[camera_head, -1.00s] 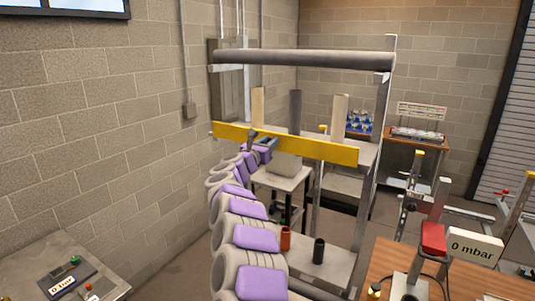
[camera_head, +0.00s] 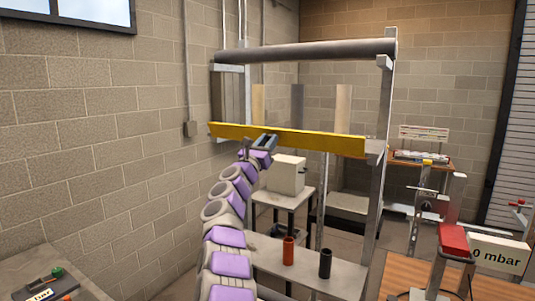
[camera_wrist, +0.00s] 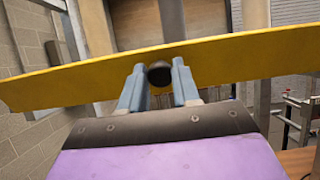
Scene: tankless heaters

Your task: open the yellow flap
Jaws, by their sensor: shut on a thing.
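The yellow flap (camera_head: 310,139) is a long flat bar across the metal rack, below its thick grey top tube. It also spans the wrist view (camera_wrist: 80,80), slightly tilted there. A round black knob (camera_wrist: 160,73) shows in front of the flap, between the two blue-grey fingers. My gripper (camera_head: 265,141) is at the flap's lower edge, left of its middle. In the wrist view my gripper (camera_wrist: 158,80) is shut on the black knob. The fingers partly hide the knob's sides, and its join to the flap is hidden.
The rack's right post (camera_head: 378,165) stands just beyond the flap's right end. A white box (camera_head: 287,175) rests on a small table behind. An orange cup (camera_head: 289,250) and a black cup (camera_head: 325,263) stand on the lower shelf. A block wall (camera_head: 90,120) closes the left side.

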